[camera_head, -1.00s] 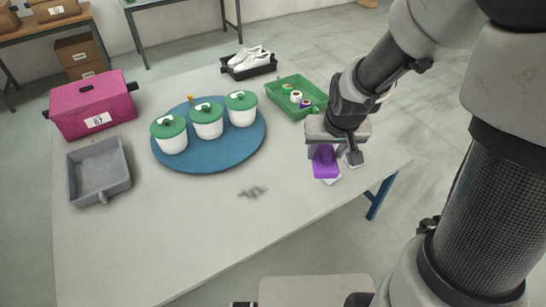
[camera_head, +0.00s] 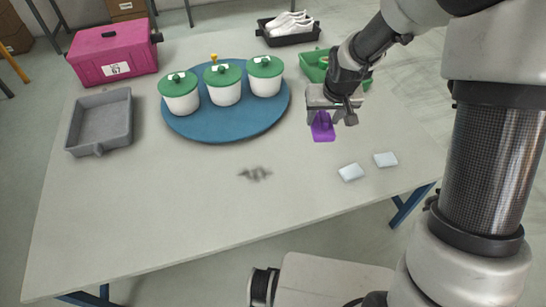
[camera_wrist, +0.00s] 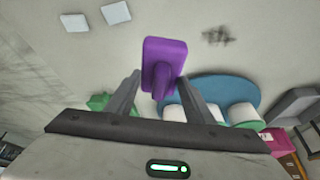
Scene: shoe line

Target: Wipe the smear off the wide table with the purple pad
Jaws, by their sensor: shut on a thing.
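The purple pad (camera_head: 323,127) is held in my gripper (camera_head: 333,114), above the right part of the wide table (camera_head: 150,220). In the wrist view the pad (camera_wrist: 166,55) stands out past the fingers of my gripper (camera_wrist: 160,93), which are shut on its handle. The dark grey smear (camera_head: 255,174) lies on the bare table, to the left of and nearer than the pad. It also shows in the wrist view (camera_wrist: 217,37), apart from the pad.
A blue round mat (camera_head: 222,130) bears white tubs with green lids. Two small white pieces (camera_head: 351,172) (camera_head: 386,159) lie right of the smear. A grey tray (camera_head: 100,122), pink box (camera_head: 113,54), green tray (camera_head: 314,66) and black shoe tray (camera_head: 288,36) stand around. The front table area is clear.

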